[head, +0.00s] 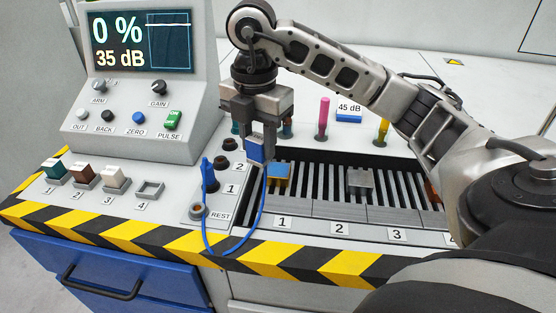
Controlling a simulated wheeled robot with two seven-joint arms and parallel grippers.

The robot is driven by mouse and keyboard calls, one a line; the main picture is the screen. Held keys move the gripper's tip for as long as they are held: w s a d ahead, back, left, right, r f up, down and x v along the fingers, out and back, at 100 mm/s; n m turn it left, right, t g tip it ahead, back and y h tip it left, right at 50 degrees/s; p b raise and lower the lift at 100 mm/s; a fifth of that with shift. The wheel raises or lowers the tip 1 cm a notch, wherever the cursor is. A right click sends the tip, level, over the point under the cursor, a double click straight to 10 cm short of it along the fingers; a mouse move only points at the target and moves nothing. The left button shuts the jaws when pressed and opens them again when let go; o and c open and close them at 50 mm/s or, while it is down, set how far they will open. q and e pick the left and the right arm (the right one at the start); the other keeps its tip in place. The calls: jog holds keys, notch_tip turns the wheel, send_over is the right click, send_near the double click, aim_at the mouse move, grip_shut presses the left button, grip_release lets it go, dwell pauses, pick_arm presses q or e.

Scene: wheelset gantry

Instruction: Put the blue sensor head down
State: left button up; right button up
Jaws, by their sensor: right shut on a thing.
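The blue sensor head (255,149) is in my right gripper (257,136), which points down and is shut on it. The head is above the left end of the slatted bed (317,180), close to the label 2; whether it touches anything below is unclear. A blue cable (259,215) hangs from it, loops over the striped front edge and rises to an upright blue plug (208,175) on the panel. A round socket (198,211) sits beside the REST label (220,215). My left gripper is out of view.
A yellow-and-blue block (279,174) and a grey block (360,181) stand on the bed. A pink stick (323,118) and a yellow one (382,131) stand behind it. The console (145,65) reads 0 % and 35 dB. Colored blocks (84,175) stand at left.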

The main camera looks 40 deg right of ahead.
jog(key=w+d+f, duration=0.2)
jog(key=d, duration=0.1)
jog(key=w+d+f, duration=0.2)
jog(key=d+f, duration=0.1)
jog(key=w+d+f+b, duration=0.1)
jog(key=w+d+f, duration=0.1)
jog(key=d+f, duration=0.1)
jog(key=shift+d+f, duration=0.15)
jog(key=shift+d, duration=0.25)
jog(key=shift+d+f, duration=0.15)
jog(key=shift+f, duration=0.05)
jog(key=shift+w+d+f+b, duration=0.1)
jog(key=shift+d+f+b, duration=0.05)
jog(key=shift+f, duration=0.75)
jog(key=shift+w+d+f+b, duration=0.1)
jog(key=shift+f+b, duration=0.05)
jog(key=shift+f, duration=0.75)
jog(key=shift+f, duration=0.2)
jog(key=o, duration=1)
